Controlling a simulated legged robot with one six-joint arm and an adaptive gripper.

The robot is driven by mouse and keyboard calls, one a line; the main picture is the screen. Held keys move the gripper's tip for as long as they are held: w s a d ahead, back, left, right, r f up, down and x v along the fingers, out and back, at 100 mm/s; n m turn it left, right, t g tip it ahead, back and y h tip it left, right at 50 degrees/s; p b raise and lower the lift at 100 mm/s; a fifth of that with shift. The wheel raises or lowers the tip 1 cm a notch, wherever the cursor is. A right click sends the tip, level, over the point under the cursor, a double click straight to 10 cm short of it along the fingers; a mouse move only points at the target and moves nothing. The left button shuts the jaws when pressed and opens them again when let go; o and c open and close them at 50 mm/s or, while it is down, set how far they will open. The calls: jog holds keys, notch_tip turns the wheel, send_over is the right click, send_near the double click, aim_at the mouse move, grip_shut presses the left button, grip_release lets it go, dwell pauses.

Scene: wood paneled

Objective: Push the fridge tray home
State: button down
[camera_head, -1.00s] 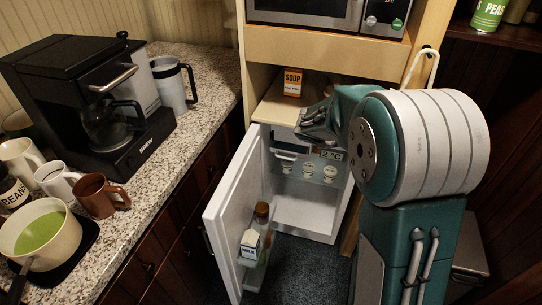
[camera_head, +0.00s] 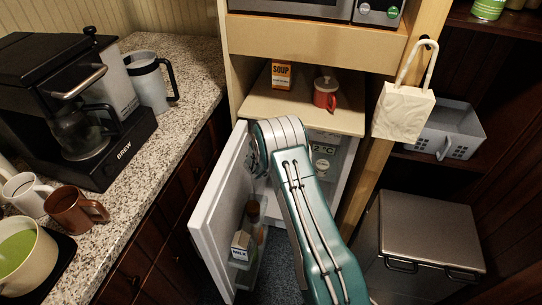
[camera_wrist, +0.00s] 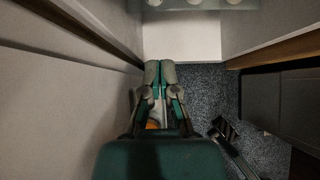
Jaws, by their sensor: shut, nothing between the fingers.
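The small fridge (camera_head: 342,189) stands open below the wooden shelf, its white door (camera_head: 212,201) swung out to the left. The fridge tray (camera_wrist: 220,8) shows only as an edge at the top of the wrist view, with several round white pots on it. In the head view my arm hides most of it; one white pot (camera_head: 321,165) shows under the temperature display. How far out the tray sits cannot be told. My gripper (camera_wrist: 160,68) is shut and empty, pointing toward the fridge's lower front beside the open door, apart from the tray. Its fingers are hidden in the head view.
The door holds a milk carton (camera_head: 240,243) and a bottle (camera_head: 252,211) close to my arm. A counter (camera_head: 180,125) with a coffee maker (camera_head: 75,110) and mugs is at left. A metal bin (camera_head: 425,235) stands at right. Dark floor (camera_wrist: 205,100) lies below the gripper.

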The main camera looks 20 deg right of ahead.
jog(key=w+d+r+x, duration=0.1)
jog(key=r+x, duration=0.1)
jog(key=x, duration=1)
jog(key=shift+w, duration=0.3)
jog(key=shift+d, duration=0.15)
